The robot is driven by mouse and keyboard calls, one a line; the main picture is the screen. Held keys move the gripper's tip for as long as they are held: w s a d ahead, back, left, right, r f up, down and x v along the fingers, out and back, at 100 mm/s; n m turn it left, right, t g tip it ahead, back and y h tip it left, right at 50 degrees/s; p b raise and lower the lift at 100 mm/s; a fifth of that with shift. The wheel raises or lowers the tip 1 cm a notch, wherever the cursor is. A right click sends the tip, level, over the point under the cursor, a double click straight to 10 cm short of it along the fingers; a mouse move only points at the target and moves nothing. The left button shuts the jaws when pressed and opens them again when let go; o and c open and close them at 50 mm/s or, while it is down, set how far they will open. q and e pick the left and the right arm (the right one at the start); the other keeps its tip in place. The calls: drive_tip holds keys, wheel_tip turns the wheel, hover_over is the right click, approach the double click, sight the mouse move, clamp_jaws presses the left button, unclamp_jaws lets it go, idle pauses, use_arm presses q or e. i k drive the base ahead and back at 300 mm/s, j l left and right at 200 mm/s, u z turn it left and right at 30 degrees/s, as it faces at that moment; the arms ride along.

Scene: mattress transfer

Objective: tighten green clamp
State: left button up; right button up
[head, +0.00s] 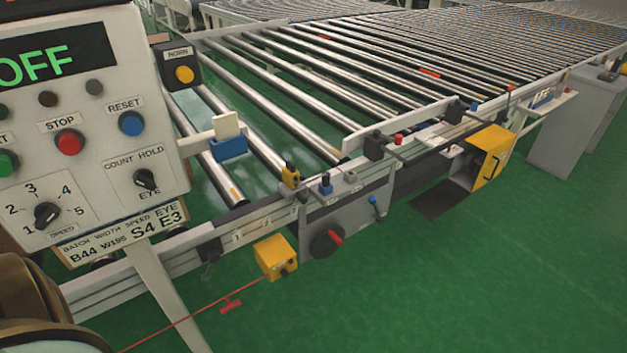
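No green clamp can be made out in the head view. Along the near rail (225,238) of the roller conveyor (310,90) sit small coloured parts. They are a yellow-and-black piece (290,176), a blue knob (326,184) and a red knob (398,139). A blue-handled lever (374,201) and a red-handled black dial (327,243) are on the grey box (350,222) below the rail. Black blocks (374,145) hold a side guide bar. Neither of my grippers is in view.
A control panel (95,120) reading OFF fills the left, with a green button (6,162) cut by the edge. A yellow box (275,257) and red pull cord (185,318) hang low. A yellow housing (488,155) stands right. The green floor (440,290) in front is clear.

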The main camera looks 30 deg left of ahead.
sight(214, 256)
drive_tip(key=u, duration=1.9)
